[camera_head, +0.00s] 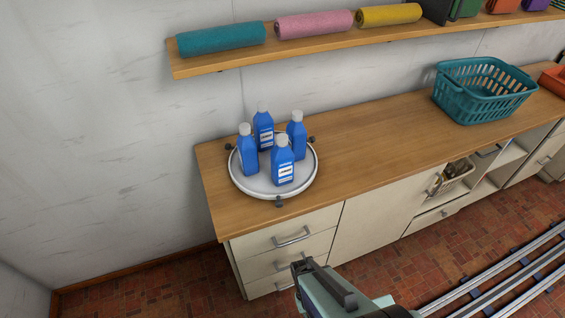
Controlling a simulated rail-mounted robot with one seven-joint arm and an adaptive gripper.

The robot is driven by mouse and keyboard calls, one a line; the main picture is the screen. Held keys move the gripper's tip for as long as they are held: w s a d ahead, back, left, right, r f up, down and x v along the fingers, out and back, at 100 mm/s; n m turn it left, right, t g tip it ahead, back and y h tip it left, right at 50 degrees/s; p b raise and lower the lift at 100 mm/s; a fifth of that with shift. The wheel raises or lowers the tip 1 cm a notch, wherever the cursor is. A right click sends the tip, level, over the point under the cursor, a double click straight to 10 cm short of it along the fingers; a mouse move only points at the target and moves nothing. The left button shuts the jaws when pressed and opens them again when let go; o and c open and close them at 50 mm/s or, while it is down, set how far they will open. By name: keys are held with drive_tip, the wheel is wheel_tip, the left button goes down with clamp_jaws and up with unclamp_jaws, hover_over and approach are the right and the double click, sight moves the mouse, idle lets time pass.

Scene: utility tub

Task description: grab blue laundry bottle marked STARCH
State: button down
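Several blue bottles with pale caps stand upright on a round white tray (240,182) on the left part of the wooden counter. One is at the front (283,163), one at the left (248,152), one at the back (263,130) and one at the right (297,138). White labels show on some, but the print is too small to read, so I cannot tell which is marked STARCH. My gripper (302,266) is at the bottom of the view, in front of and below the counter edge, apart from the bottles. Its fingers are seen too poorly to tell their opening.
Dark knobs (279,201) stand around the tray rim. A teal basket (484,90) stands on the counter at right. A wall shelf (205,66) with rolled towels hangs above. The counter middle (385,130) is clear. Drawer handles (291,238) project in front. Rails (500,285) cross the floor.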

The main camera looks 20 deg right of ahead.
idle(0.3)
drive_tip(key=shift+c, duration=1.5)
unclamp_jaws()
